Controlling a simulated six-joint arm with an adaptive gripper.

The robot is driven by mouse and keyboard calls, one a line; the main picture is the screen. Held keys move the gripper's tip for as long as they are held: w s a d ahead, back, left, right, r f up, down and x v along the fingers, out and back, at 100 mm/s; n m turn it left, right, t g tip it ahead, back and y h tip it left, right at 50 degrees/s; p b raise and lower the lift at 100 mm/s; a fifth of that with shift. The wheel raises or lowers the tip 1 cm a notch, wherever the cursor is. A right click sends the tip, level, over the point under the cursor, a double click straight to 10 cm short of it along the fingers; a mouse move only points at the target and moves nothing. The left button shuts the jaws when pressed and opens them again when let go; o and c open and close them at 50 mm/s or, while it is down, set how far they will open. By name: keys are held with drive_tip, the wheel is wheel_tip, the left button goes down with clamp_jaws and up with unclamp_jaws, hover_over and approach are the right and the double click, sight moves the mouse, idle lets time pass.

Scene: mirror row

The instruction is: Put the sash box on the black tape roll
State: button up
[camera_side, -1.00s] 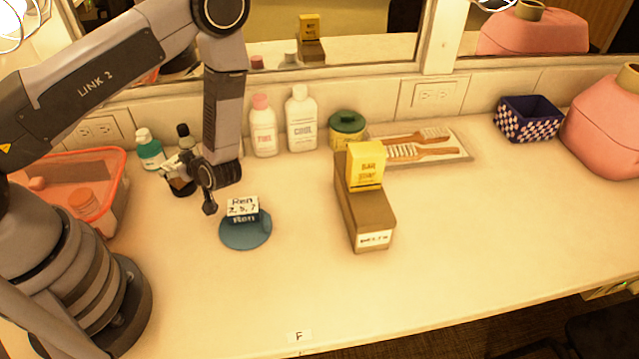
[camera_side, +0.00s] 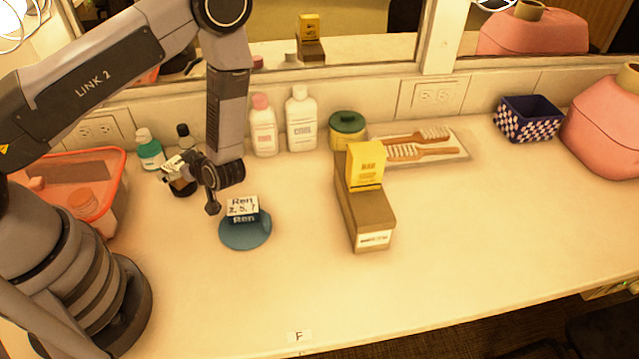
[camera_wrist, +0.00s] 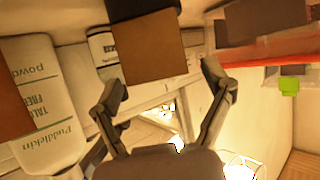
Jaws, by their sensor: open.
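I cannot make out which thing is the sash box. A long brown box (camera_side: 362,215) with a white label too small to read stands mid-counter, a yellow soap box (camera_side: 366,165) on its end. A small dark blue box with a white "Ren" face (camera_side: 243,208) sits on a round teal disc (camera_side: 243,238). No black tape roll is plainly visible. My gripper (camera_side: 197,188) is open and empty above the counter, left of the teal disc and beside a dark bottle (camera_side: 182,183). The wrist view shows my gripper (camera_wrist: 163,84) with fingers apart and a brown surface (camera_wrist: 152,47) beyond them.
An orange bin (camera_side: 110,200) stands left, and a green-capped bottle (camera_side: 150,155) is near it. White bottles (camera_side: 301,125), a green-lidded jar (camera_side: 347,128) and a brush tray (camera_side: 455,157) line the back. A checkered basket (camera_side: 527,122) and pink jug (camera_side: 605,125) stand right. The front right is clear.

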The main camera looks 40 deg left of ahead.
drive_tip(key=v, duration=1.1)
drive_tip(key=w+d+r+m+t+h, duration=0.3)
drive_tip(key=w+d+r+t+h, duration=0.2)
drive_tip(key=w+r+h, duration=0.4)
drive_tip(key=d+r+m+t+h, duration=0.1)
drive_tip(key=d+r+m+h, duration=0.15)
drive_tip(key=r, duration=0.45)
drive_tip(key=d+r+m+t+h, duration=0.1)
drive_tip(key=r+m+t+h, duration=0.15)
drive_tip(key=r, duration=0.45)
drive_tip(key=s+r+m+g+h, duration=0.1)
drive_tip(key=s+r+m+h, duration=0.1)
drive_tip(key=s+r+m, duration=0.4)
drive_tip(key=s+a+m+g+y, duration=0.1)
drive_tip(key=s+a, duration=0.3)
drive_tip(key=s, duration=0.4)
drive_tip(key=s+a+r+m+g+y, duration=0.1)
drive_tip(key=s+a, duration=0.3)
drive_tip(key=s, duration=0.5)
drive_tip(key=shift+s+a+r+m+y, duration=0.35)
drive_tip(key=shift+m+y, duration=0.25)
drive_tip(key=shift+m, duration=0.2)
